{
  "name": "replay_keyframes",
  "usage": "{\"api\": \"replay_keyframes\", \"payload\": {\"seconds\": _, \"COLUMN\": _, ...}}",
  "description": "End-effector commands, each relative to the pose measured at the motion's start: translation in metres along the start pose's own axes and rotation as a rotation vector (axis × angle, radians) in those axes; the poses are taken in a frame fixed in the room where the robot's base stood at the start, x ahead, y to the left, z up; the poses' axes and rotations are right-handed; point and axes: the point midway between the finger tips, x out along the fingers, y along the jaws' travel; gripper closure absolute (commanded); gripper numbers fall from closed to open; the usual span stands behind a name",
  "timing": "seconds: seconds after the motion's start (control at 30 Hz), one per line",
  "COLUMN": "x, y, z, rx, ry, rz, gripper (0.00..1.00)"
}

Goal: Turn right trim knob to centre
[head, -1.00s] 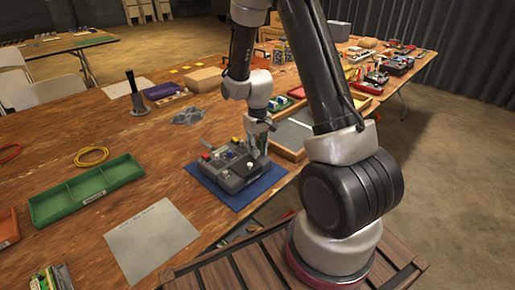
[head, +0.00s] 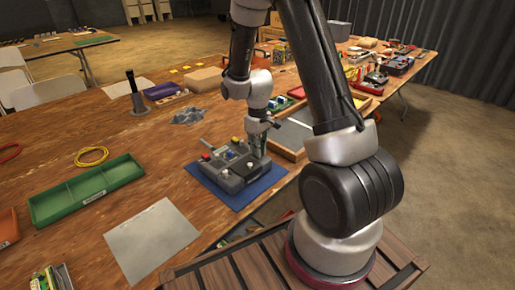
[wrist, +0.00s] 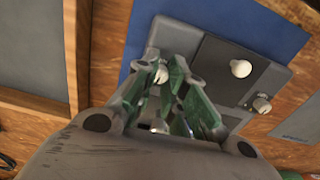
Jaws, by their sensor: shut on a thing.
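The grey control box (head: 232,183) lies on a blue mat (head: 262,185) near the table edge. My gripper (head: 258,154) points down at the box's right end. In the wrist view its green-padded fingers (wrist: 164,76) are closed around a pale knob (wrist: 160,72), the right trim knob, at one end of the box. The fingers hide much of this knob, and its pointer direction cannot be read. A white ball-topped stick (wrist: 240,68) stands on a black plate beside it. Another silver knob (wrist: 262,104) sits beyond the stick, apart from my gripper.
A wooden-framed tray (head: 291,154) stands close behind the box to the right. A green divided tray (head: 88,190) and a blank-looking sheet (head: 152,238) lie to the left. A black-handled bell-like object (head: 138,105) stands farther back. Bare tabletop lies left of the box.

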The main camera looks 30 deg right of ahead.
Motion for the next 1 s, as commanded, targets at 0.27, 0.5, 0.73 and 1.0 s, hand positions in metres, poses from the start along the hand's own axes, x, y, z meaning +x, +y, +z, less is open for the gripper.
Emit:
{"api": "replay_keyframes", "payload": {"seconds": 0.27, "x": -0.0001, "y": 0.0001, "z": -0.0001, "rx": -0.155, "ry": 0.000, "rz": 0.000, "gripper": 1.00}}
{"api": "replay_keyframes", "payload": {"seconds": 0.5, "x": -0.0002, "y": 0.0002, "z": -0.0001, "rx": -0.220, "ry": 0.000, "rz": 0.000, "gripper": 1.00}}
{"api": "replay_keyframes", "payload": {"seconds": 0.73, "x": -0.0002, "y": 0.0002, "z": -0.0001, "rx": -0.232, "ry": 0.000, "rz": 0.000, "gripper": 1.00}}
{"api": "replay_keyframes", "payload": {"seconds": 1.0, "x": -0.0002, "y": 0.0002, "z": -0.0001, "rx": -0.230, "ry": 0.000, "rz": 0.000, "gripper": 0.77}}
